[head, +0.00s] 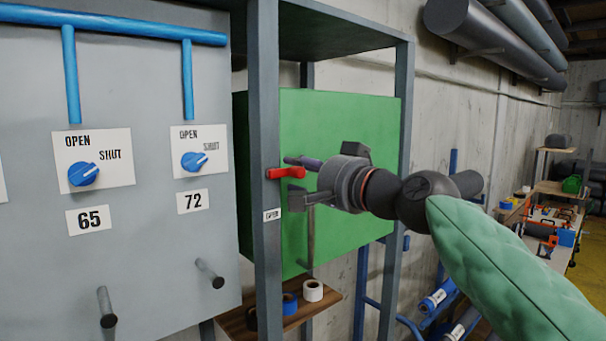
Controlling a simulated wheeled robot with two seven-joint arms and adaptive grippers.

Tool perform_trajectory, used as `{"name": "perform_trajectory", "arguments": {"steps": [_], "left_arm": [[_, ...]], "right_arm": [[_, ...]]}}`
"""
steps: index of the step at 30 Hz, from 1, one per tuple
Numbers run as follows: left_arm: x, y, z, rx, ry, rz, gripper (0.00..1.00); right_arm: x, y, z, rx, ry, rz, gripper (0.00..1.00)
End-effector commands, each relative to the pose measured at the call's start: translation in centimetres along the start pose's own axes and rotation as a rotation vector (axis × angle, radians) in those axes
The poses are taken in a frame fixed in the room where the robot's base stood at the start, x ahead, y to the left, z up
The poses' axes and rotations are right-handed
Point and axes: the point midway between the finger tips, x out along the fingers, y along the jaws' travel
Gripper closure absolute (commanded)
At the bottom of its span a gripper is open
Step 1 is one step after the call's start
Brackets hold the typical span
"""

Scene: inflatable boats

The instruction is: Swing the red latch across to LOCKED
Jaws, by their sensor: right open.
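The red latch (285,173) is a short bar on the grey upright post (265,120) of a metal frame, in the middle of the head view. It lies about level and its free end points right, over the green panel. My right gripper (294,181) comes in from the right and is open. Its fingers show above and below the latch's right end; I cannot tell whether they touch it. A small white label (272,215) sits lower on the post, its text too small to read surely. My left gripper is not in view.
A green box (350,110) stands behind the post. A grey panel (150,235) with blue knobs and pipes fills the left. Below, a wooden shelf (235,325) holds tape rolls (313,291). A cluttered workbench (550,215) stands far right.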

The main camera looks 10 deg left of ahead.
Motion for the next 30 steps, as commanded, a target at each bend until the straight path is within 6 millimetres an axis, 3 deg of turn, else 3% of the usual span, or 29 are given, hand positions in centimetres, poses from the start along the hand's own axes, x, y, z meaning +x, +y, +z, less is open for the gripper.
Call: {"name": "perform_trajectory", "arguments": {"steps": [5,21,30], "left_arm": [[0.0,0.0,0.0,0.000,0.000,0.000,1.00],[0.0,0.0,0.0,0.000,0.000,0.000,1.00],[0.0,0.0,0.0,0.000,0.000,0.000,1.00]], "right_arm": [[-1.6,0.0,-0.1,0.000,0.002,0.000,0.55],[-10.1,0.0,-0.1,0.001,0.002,0.000,0.55],[-11.8,0.1,0.0,0.000,0.000,0.001,0.55]]}}
